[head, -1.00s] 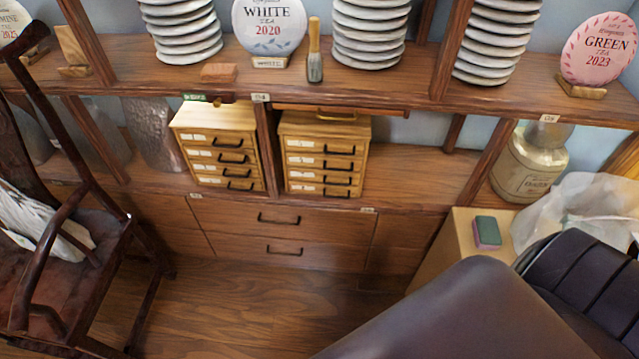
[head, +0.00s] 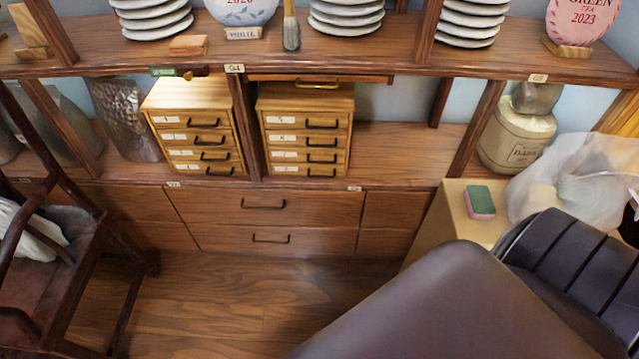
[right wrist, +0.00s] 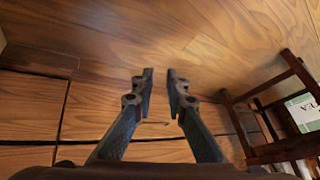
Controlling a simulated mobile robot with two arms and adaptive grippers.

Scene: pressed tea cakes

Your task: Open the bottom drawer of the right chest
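The right chest (head: 258,135) is a small light-wood box in the head view, right of the shelf's upright post. It has several stacked drawers with white labels and dark handles. Its bottom drawer (head: 284,171) looks closed, flush with the others, just above the shelf board. My right gripper (right wrist: 160,73) shows in the right wrist view with its two dark fingers apart and nothing between the tips. It points over wooden floor and cabinet fronts, and the right chest is not seen there. In the head view the right gripper is hidden. My left gripper is in neither view.
A matching left chest (head: 150,108) stands left of the post. Wide low drawers (head: 225,207) lie beneath the shelf. A dark chair (head: 70,225) stands at left; a box with a green-pink sponge (head: 480,201) and a clear plastic bag (head: 560,180) are at right. Floor ahead is clear.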

